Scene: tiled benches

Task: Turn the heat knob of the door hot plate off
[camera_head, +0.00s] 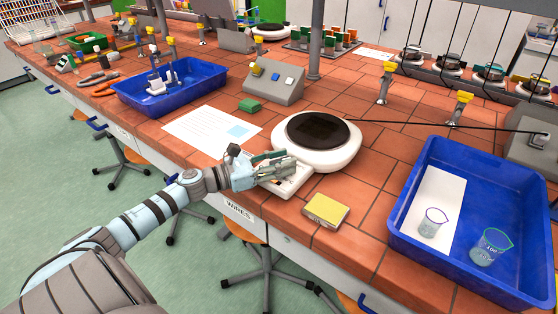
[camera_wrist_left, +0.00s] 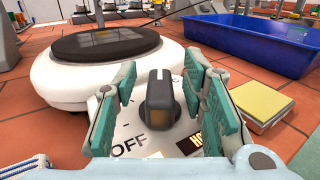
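The hot plate (camera_head: 338,152) is white with a dark round top and stands near the bench's front edge; it also shows in the left wrist view (camera_wrist_left: 60,82). Its heat knob (camera_wrist_left: 159,98) is black, on the sloped front panel, with OFF printed at lower left and a dark label beginning HO at lower right. My left gripper (camera_head: 290,165) is over the panel. In the left wrist view its green-padded fingers (camera_wrist_left: 158,95) are spread on both sides of the knob, with gaps visible, so it is open. My right gripper is not in view.
A yellow pad (camera_head: 326,210) lies just right of the panel. A blue tray (camera_head: 408,205) with two beakers is further right. A white sheet (camera_head: 205,128) and grey box (camera_head: 274,82) are left and behind. A black cable runs behind the hot plate.

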